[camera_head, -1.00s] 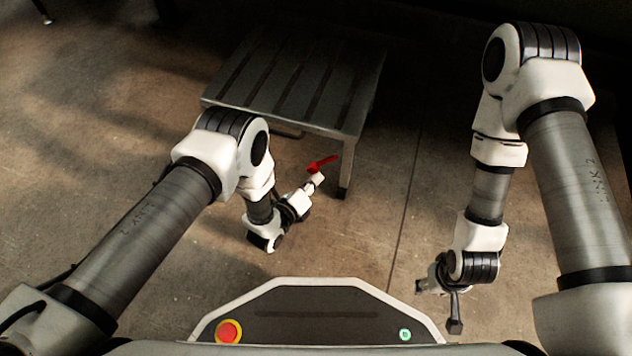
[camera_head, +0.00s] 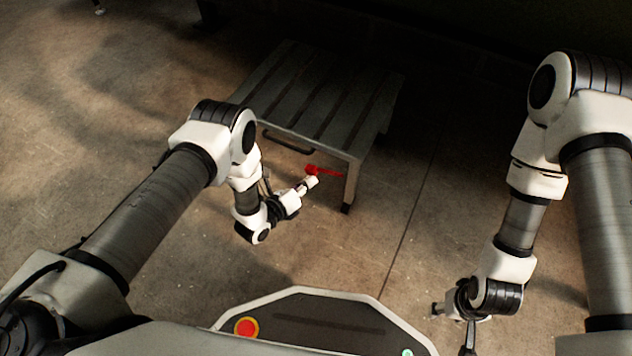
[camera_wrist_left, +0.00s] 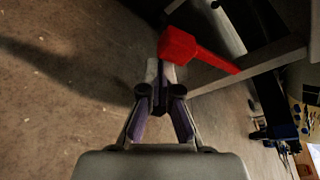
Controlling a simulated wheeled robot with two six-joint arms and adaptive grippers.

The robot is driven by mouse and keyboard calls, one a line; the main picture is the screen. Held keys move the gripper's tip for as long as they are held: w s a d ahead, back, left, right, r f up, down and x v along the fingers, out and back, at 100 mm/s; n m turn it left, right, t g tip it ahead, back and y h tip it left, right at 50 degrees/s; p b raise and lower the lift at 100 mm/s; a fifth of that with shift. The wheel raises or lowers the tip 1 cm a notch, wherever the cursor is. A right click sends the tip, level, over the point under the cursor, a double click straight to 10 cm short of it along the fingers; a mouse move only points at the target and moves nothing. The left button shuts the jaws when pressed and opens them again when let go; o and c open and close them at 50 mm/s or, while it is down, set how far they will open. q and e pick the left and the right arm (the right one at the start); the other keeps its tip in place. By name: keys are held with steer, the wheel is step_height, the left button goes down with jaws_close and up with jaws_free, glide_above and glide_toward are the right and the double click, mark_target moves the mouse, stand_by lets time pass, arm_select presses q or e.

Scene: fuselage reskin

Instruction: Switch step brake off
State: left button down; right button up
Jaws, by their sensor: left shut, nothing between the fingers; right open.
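The step (camera_head: 310,100) is a low grey slatted platform on legs. Its red brake lever (camera_head: 322,171) is at the front right leg, lying nearly level with its right end slightly lower. In the left wrist view, the lever (camera_wrist_left: 195,52) has a thick block end and a thin bar running to the step's frame (camera_wrist_left: 255,62). My left gripper (camera_head: 311,182) is shut and empty, right at the lever's left end. Its fingertips (camera_wrist_left: 166,72) are just below the red block; whether they touch cannot be told. My right gripper (camera_head: 468,343) is open, low at the bottom edge, far from the step.
A dark handle bar (camera_head: 288,143) sits under the step's front edge. My console with a red button (camera_head: 246,327) is at the bottom. The concrete floor (camera_head: 375,235) between the arms is clear.

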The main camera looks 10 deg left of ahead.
mark_target(308, 171)
arm_select(q)
steer(key=shift+w+a+r+p, duration=0.1)
steer(key=shift+a+r+p, duration=0.15)
steer(key=shift+r+p, duration=0.55)
steer(key=shift+w+a+r+p, duration=0.1)
steer(key=shift+a+r+p, duration=0.15)
steer(key=shift+r+p, duration=0.5)
steer(key=shift+w, duration=0.1)
arm_select(e)
step_height(308, 171, up, 4)
steer(key=shift+r, duration=0.15)
